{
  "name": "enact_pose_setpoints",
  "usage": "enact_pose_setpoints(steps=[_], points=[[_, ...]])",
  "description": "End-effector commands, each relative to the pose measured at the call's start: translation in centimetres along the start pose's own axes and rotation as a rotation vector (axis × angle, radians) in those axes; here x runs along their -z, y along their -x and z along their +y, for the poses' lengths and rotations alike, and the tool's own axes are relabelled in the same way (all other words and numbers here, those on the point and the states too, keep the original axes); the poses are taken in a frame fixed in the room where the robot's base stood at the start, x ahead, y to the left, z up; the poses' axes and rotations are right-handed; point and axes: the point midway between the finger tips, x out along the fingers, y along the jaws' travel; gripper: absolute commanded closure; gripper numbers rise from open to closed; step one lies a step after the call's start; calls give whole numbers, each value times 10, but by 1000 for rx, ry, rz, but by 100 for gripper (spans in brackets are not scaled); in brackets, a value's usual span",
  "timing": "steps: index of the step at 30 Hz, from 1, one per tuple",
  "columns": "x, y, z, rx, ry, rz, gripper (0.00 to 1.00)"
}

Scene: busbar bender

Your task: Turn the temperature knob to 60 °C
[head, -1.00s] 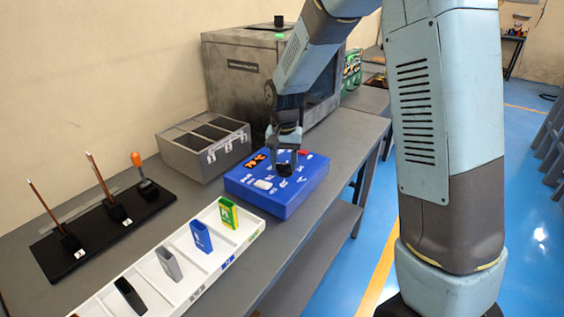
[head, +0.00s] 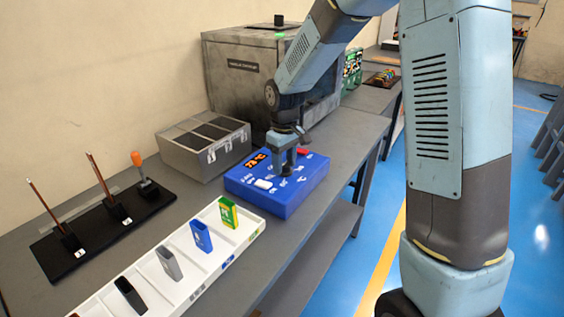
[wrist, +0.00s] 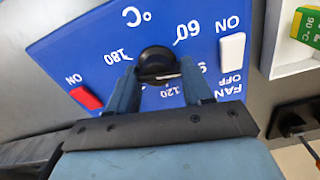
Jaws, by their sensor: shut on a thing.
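The blue control box (head: 305,186) sits on the grey bench, with a lit orange display (head: 256,160) that reads in the seventies °C, its last digit unclear. The round black temperature knob (wrist: 157,64) stands on its top face, with printed marks around it, including 60 and 180. My gripper (head: 284,163) points down at the box. In the wrist view my gripper (wrist: 159,76) has one finger on each side of the knob, shut on it. The knob is mostly hidden by the fingers in the head view. The knob's pointer direction cannot be told.
The box carries a red switch (wrist: 85,97) and a white switch (wrist: 232,50). A white tray (head: 214,260) of coloured cases lies in front. A grey metal box (head: 205,165) and a large oven-like machine (head: 235,90) stand behind. A black tool stand (head: 90,232) is at left.

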Motion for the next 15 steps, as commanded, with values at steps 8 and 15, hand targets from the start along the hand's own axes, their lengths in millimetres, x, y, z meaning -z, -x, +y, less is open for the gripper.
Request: enact_pose_setpoints(steps=[8,15], points=[[0,1,4,-3,255,3,80],[-1,1,4,-4,458,2,80]])
